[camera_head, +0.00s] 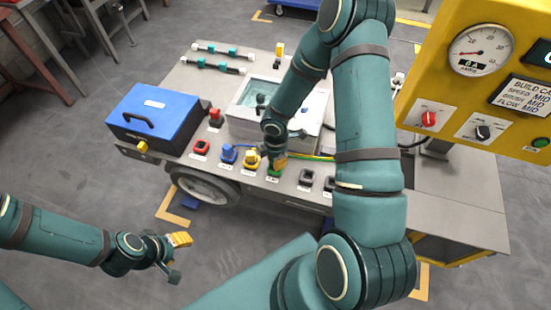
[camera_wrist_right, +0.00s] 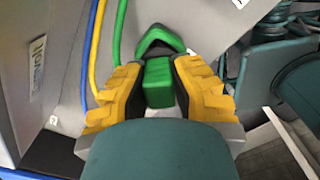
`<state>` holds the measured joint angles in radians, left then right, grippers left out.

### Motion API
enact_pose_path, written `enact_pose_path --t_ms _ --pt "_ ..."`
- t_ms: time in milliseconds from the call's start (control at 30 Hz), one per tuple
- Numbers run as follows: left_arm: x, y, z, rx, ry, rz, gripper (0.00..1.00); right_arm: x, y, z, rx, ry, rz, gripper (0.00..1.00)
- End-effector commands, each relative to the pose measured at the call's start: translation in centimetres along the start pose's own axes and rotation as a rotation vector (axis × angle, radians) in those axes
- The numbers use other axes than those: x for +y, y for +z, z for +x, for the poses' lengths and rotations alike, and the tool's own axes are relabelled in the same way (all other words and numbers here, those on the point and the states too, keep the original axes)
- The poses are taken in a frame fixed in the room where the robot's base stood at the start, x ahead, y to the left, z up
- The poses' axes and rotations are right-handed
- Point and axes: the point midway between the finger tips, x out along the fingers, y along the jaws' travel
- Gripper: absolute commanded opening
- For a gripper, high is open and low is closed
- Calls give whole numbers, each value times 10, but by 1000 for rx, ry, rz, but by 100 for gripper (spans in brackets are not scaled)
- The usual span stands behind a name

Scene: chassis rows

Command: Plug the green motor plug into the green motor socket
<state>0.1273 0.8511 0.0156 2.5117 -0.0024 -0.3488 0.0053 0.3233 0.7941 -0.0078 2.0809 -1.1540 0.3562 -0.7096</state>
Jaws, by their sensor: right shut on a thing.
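The green plug (camera_wrist_right: 158,85) is held between the yellow fingers of my right gripper (camera_wrist_right: 160,95) in the right wrist view. The green socket (camera_wrist_right: 150,45), an angular green rim around a dark opening, lies just beyond the plug; I cannot tell whether they touch. In the head view my right gripper (camera_head: 280,158) is low over the cart's front edge, at the green socket (camera_head: 273,173), and largely hides the plug. My left gripper (camera_head: 176,256) is off the cart at the lower left, empty, its fingers apart.
Left of the green socket stand yellow (camera_head: 251,160), blue (camera_head: 228,153) and red (camera_head: 201,147) connectors; dark sockets (camera_head: 306,178) are to its right. Blue (camera_wrist_right: 88,45), yellow (camera_wrist_right: 97,40) and green (camera_wrist_right: 118,35) cables run close by. A blue toolbox (camera_head: 165,105) and yellow panel (camera_head: 470,90) flank the area.

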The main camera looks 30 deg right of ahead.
Motion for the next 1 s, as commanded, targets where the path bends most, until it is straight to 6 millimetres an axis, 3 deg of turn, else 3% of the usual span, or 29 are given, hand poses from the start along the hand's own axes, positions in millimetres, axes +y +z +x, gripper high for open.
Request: enact_pose_path --t_ms 833,867,900,1000 --pt "-6 2 17 0 0 0 49 0 0 20 0 0 0 0" --pt "-6 2 17 0 0 0 49 0 0 20 0 0 0 30" --pt "-6 1 16 0 0 0 49 0 0 19 0 0 0 45" --pt "-6 1 16 0 0 0 49 0 0 19 0 0 0 48"
